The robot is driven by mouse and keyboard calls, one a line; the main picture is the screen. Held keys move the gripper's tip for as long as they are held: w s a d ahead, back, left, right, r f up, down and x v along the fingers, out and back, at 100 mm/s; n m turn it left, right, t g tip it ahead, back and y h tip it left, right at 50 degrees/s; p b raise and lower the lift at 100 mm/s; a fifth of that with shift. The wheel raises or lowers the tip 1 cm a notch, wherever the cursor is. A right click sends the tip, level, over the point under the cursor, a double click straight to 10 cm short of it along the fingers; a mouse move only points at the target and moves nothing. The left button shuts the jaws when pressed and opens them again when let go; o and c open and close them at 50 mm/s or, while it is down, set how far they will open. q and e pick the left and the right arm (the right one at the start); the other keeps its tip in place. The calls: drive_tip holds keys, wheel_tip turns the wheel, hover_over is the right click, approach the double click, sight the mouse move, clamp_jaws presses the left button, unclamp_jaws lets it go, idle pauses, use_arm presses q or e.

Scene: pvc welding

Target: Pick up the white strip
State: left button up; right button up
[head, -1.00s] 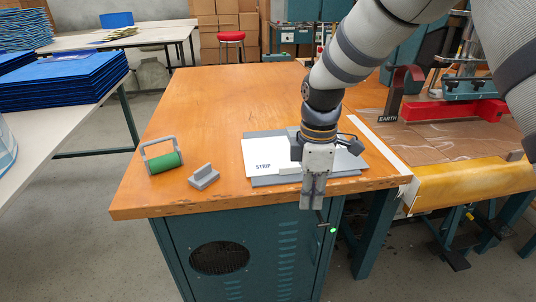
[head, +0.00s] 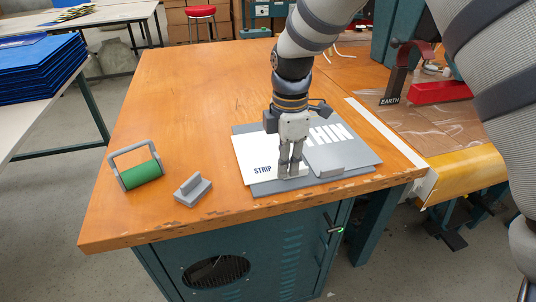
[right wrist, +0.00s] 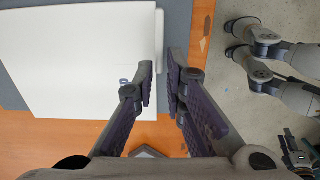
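The strip also shows in the right wrist view (right wrist: 160,40), running up from the fingers. My right gripper (head: 290,174) points down at the strip's left part, its fingers a little apart. In the right wrist view its fingertips (right wrist: 160,77) stand on either side of the strip's line, with a narrow gap. I cannot tell whether they touch it. My left gripper is not in view.
A green roller with a grey handle (head: 139,175) and a grey block tool (head: 193,190) stand left of the board on the wooden table (head: 190,105). A red bar (head: 440,92) and machine are at the back right. Blue stacks (head: 40,75) lie on the left table.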

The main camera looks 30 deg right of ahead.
drive_tip(key=shift+f, duration=0.85)
clamp_jaws()
drive_tip(key=shift+r, duration=0.1)
